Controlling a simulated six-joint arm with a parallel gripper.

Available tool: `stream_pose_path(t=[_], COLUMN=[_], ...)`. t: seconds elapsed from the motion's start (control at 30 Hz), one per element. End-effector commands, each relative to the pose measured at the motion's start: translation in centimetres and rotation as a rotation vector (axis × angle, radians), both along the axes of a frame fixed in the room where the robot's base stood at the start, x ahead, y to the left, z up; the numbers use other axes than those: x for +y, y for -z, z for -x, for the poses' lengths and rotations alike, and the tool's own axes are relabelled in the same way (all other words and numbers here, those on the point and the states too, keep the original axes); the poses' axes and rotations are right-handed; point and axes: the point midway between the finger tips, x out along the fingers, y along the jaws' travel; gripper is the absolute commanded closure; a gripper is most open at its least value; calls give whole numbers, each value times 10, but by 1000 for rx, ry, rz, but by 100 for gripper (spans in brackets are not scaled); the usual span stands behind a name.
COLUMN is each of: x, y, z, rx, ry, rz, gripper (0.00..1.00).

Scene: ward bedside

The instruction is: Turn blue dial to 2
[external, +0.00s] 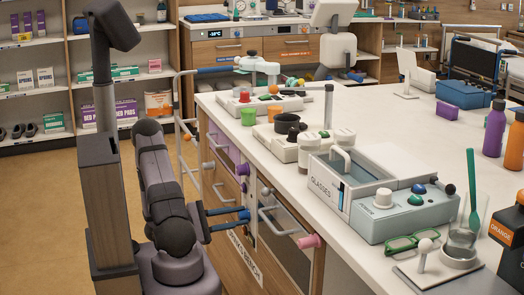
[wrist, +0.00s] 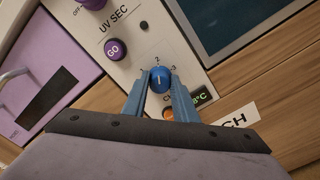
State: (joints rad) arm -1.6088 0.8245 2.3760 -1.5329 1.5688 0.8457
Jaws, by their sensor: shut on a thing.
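The blue dial (wrist: 160,79) is on a pale panel in the wrist view, with the numbers 1, 2 and 3 around its upper edge. The light line on its face points up, roughly toward the 2. My gripper (wrist: 159,90) is shut on the dial, one blue finger on each side. In the external view my gripper (external: 229,214) reaches the front of the cabinet from the left. The dial is hard to tell apart from the fingers there.
A pink knob (external: 309,241) sticks out farther right on the cabinet front.

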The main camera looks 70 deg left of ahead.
Motion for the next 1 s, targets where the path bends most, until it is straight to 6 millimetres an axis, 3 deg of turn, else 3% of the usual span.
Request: stream_pose_path(t=[0.03,0.07,0.1,0.13,0.57,1.0], x=[0,0,0,0,1,1], y=[1,1,1,1,0,0], z=[0,0,0,0,6,56], rx=[1,1,1,1,1,1], ry=[0,0,0,0,-2,-5], rz=[1,1,1,1,1,1], gripper=[97,67,58,56,56,56])
